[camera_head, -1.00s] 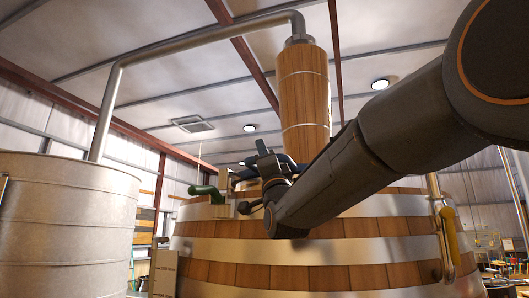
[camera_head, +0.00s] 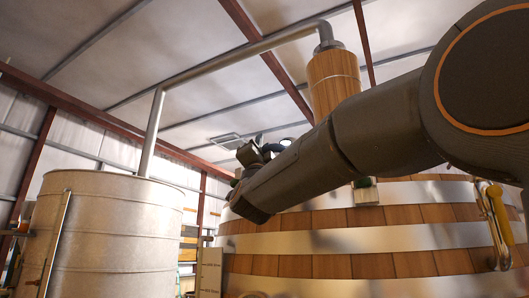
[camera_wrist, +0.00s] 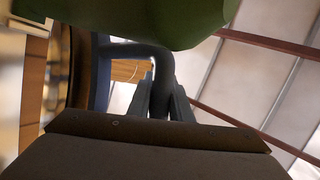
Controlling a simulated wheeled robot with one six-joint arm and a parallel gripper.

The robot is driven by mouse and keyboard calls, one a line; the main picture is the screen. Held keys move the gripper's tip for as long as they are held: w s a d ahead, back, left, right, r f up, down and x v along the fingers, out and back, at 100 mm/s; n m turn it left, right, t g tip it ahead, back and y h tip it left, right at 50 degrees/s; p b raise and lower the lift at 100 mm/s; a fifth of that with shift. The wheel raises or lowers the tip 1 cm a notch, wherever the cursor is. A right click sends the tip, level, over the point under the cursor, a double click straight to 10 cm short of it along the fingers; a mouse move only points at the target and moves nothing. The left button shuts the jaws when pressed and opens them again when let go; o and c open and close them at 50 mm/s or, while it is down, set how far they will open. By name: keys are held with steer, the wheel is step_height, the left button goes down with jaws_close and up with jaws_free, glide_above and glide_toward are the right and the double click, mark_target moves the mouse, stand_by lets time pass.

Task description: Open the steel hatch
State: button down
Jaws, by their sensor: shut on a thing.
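My gripper (camera_head: 252,158) is up near the vat's top left in the head view, partly hidden by my forearm. In the wrist view its two fingers (camera_wrist: 161,92) are closed around a dark blue-grey curved bar (camera_wrist: 158,60), like a handle. The bar bends off to the left. I cannot make out the plate of the steel hatch in either view, nor tell how far it is open. A smooth green rounded thing (camera_wrist: 140,18) fills the top of the wrist view, close to the camera.
A large wooden vat (camera_head: 370,225) with steel hoops stands behind my arm. A steel tank (camera_head: 105,230) is at left, with a pipe (camera_head: 240,55) running to a wooden column (camera_head: 334,80). A yellow-handled fitting (camera_head: 492,205) is on the vat's right side.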

steer(key=shift+s+a+r, duration=0.1)
steer(key=shift+r, duration=0.05)
steer(key=c, duration=1.6)
jaws_free()
steer(key=b+v, duration=0.4)
steer(key=v, duration=0.4)
